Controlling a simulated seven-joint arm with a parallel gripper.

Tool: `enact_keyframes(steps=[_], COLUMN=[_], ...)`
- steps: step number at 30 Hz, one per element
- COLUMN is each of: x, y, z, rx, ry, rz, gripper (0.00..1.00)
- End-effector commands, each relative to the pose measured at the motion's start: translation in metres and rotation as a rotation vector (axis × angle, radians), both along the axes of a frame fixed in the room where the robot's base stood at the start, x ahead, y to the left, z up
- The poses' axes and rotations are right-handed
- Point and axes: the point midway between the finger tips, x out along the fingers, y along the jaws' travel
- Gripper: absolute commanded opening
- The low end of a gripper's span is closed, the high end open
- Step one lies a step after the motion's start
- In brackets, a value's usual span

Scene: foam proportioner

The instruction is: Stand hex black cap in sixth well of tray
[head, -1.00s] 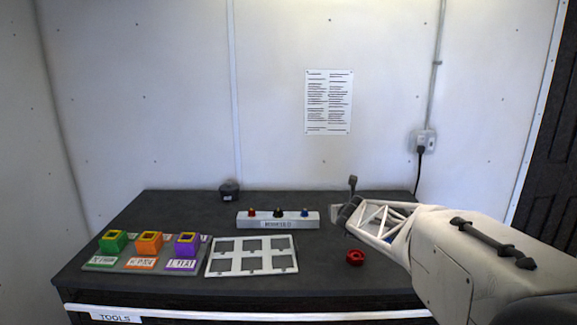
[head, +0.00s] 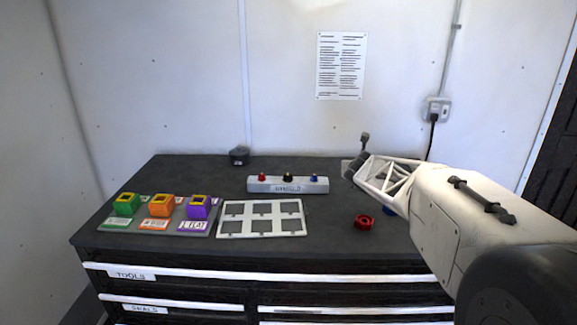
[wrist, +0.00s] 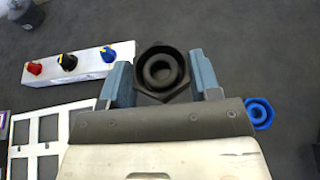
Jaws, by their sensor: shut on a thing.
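The hex black cap (wrist: 160,72) is between the two blue-grey fingers of my gripper (wrist: 162,84) in the wrist view. My gripper is shut on it, with the cap's round, ringed opening facing the camera. The cap is held above the dark bench top; I cannot make it out clearly in the head view. The white tray (head: 262,217) lies flat on the bench, left of my gripper, with two rows of square wells that look empty. Part of the tray also shows at the lower left of the wrist view (wrist: 38,150).
A grey manifold (head: 285,186) with red, black and blue knobs stands behind the tray. Green, orange (head: 160,206) and purple boxes stand left of it. A red cap (head: 364,222) and a blue cap (wrist: 259,112) lie to the right. A dark pot (head: 239,156) stands at the back.

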Motion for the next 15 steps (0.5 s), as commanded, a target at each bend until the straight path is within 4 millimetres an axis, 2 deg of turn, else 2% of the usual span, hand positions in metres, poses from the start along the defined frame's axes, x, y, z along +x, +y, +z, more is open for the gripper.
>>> enact_keyframes(steps=[8,15], x=[-0.003,-0.015], y=[0.005,0.017], z=[-0.002,-0.012], rx=[0.001,0.000], ry=[0.000,0.002], rz=[0.056,0.178], gripper=[0.31,0.31])
